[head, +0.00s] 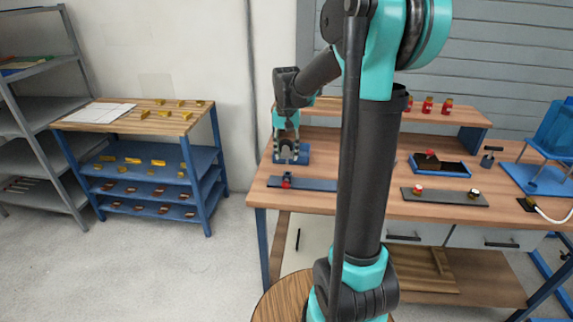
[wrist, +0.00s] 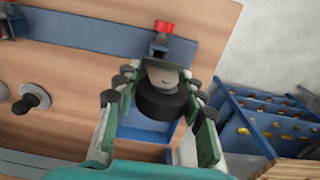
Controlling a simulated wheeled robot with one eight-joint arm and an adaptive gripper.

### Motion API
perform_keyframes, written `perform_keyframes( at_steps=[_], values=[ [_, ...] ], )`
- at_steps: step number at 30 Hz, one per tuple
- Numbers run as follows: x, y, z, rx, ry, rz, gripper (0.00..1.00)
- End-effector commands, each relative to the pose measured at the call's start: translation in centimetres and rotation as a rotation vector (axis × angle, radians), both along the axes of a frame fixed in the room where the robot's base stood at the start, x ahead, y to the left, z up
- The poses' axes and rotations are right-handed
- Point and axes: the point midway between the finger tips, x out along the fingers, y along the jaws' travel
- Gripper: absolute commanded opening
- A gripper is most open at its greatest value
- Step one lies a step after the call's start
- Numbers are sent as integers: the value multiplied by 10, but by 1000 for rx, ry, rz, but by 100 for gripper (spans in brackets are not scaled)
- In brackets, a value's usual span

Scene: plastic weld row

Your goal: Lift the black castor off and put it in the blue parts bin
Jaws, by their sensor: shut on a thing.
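My gripper (head: 288,146) is at the left end of the workbench. In the wrist view its two fingers (wrist: 162,105) close on the black castor (wrist: 160,103), a dark round wheel with a grey bracket. A blue bin-like piece (wrist: 134,133) lies under the castor; it also shows in the head view (head: 304,156). I cannot tell whether the castor touches it.
A blue-rimmed tray (head: 463,174) with dark contents sits further right. In the wrist view a grey, round-based post (wrist: 35,96) stands at left. A blue shelf unit (head: 160,165) stands left of the bench.

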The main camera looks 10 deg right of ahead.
Motion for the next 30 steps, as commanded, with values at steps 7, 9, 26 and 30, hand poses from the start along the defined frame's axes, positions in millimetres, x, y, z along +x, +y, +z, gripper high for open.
perform_keyframes(
  at_steps=[7,9,26,30],
  values=[
    [0,0,67,0,0,0,6],
    [0,0,83,0,0,0,6],
    [0,0,127,0,0,0,6],
    [0,0,127,0,0,0,6]
  ],
)
